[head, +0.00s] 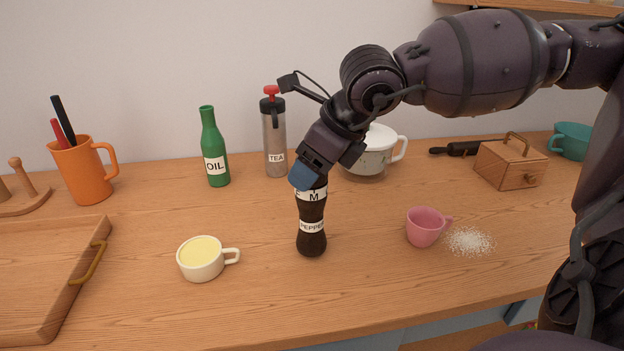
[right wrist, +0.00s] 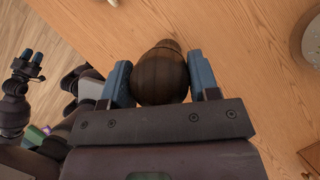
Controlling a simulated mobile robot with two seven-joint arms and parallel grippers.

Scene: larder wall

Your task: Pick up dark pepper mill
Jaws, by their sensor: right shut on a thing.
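The dark pepper mill (head: 311,240) stands upright on the wooden counter in the head view, with a white PEPPER label on its lower part. My right gripper (head: 306,178) is at the top of the mill, coming down from above. In the right wrist view the mill's rounded dark brown top (right wrist: 160,78) sits between the two blue fingers of the right gripper (right wrist: 160,82), which is shut on it. The mill's top is hidden by the gripper in the head view. Whether its base touches the counter is hard to tell. My left gripper does not show in the head view.
A cream cup (head: 201,261) stands left of the mill, a pink cup (head: 424,229) beside spilled white grains (head: 470,241) right. Behind are a green oil bottle (head: 214,150), a tea flask (head: 273,140) and a white pot (head: 372,158). A wooden tray (head: 45,322) lies at left.

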